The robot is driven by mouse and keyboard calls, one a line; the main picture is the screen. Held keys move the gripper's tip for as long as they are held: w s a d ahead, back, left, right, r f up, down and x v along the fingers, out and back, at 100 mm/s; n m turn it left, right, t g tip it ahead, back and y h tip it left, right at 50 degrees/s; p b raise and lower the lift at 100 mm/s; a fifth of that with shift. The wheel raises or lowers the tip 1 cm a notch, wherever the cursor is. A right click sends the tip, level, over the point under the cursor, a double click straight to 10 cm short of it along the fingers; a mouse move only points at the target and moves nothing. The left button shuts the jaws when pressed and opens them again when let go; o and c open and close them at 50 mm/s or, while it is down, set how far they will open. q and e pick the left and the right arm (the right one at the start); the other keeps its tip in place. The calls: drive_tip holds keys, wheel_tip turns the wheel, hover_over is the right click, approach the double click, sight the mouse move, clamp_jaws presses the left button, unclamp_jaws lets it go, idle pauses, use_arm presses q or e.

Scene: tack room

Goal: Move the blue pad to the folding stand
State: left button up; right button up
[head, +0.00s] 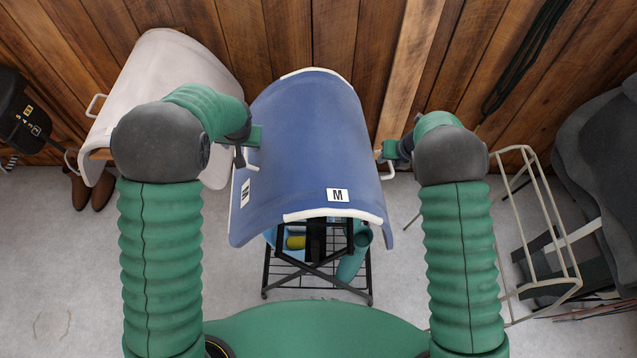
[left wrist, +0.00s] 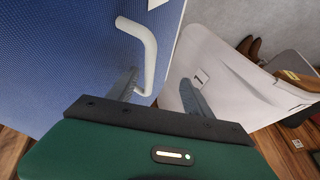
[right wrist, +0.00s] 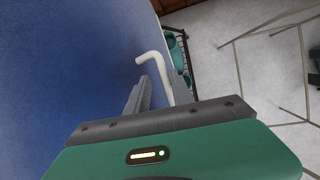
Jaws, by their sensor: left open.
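The blue pad (head: 310,140), with pale edging and "M" labels, is draped over a black cross-legged stand (head: 317,262). A pale tubular frame (head: 541,235) stands at the right; I cannot tell which of the two is the folding stand. My left gripper (head: 252,158) is open at the pad's left side. In the left wrist view, the pad's white handle (left wrist: 149,50) reaches between its fingers. My right gripper (head: 388,160) is at the pad's right-side handle (head: 387,174).
A pale pad (head: 165,65) on a wooden support stands at the left, with brown boots (head: 90,190) beneath. Dark grey cloth (head: 605,150) and a hanging dark strap (head: 525,60) are at the right. A plank wall closes the back.

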drive_tip(key=shift+a, duration=0.4)
drive_tip(key=o, duration=0.4)
drive_tip(key=shift+o, duration=1.4)
drive_tip(key=shift+d, duration=0.2)
use_arm(q)
drive_tip(key=shift+a+v, duration=0.25)
drive_tip(key=shift+v, duration=0.85)
use_arm(e)
drive_tip(key=shift+o, duration=0.2)
drive_tip(key=shift+d, duration=0.15)
use_arm(q)
drive_tip(key=shift+s+a, duration=0.1)
drive_tip(key=shift+a, duration=0.15)
use_arm(e)
drive_tip(key=shift+a, duration=0.25)
